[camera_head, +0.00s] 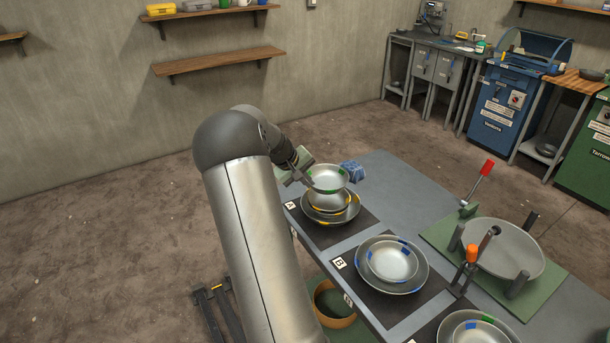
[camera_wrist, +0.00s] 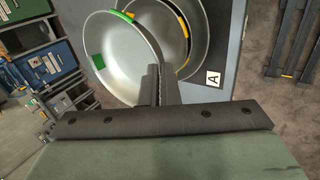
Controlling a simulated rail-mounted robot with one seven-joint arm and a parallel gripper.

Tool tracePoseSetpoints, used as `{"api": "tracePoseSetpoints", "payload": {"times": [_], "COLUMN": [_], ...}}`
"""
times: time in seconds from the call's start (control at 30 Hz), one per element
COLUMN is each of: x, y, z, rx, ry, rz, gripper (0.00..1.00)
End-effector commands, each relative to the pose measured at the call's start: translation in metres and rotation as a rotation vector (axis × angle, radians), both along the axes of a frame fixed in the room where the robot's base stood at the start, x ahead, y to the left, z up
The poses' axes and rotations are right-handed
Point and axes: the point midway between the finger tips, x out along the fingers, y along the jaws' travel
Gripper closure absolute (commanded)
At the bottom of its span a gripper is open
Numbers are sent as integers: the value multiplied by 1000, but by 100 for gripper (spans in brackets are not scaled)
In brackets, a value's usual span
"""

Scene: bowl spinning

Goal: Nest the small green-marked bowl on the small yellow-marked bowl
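The small green-marked bowl (camera_head: 328,180) is raised above the stack on mat A, its rim somewhat tilted. My gripper (camera_head: 304,176) is shut on its near-left rim. In the wrist view the fingers (camera_wrist: 160,88) pinch the edge of the green-marked bowl (camera_wrist: 122,58). The small yellow-marked bowl (camera_head: 332,207) sits below it, inside a larger yellow-marked bowl (camera_head: 347,218). The held bowl hides much of the small yellow-marked bowl's inside. In the wrist view the yellow-marked bowls show partly behind the held bowl. I cannot tell the exact gap between the bowls.
Blue-marked bowls (camera_head: 391,262) are nested on mat B. Another nested pair (camera_head: 478,330) stands at the front edge. A fixture with a large grey bowl (camera_head: 505,248) and red- and orange-handled clamps is on the right. A blue item (camera_head: 352,171) lies behind the stack.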

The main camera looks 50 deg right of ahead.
Motion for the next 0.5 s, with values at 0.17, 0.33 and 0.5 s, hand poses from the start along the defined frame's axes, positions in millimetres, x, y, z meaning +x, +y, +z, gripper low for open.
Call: {"api": "tracePoseSetpoints", "payload": {"times": [0.17, 0.33, 0.5], "x": [-6, -6, -6], "y": [-10, -9, -9], "z": [2, -7, -22], "rx": [-3, -1, -1], "ry": [0, 1, 2], "rz": [-7, -6, -7], "gripper": [100, 100, 100]}}
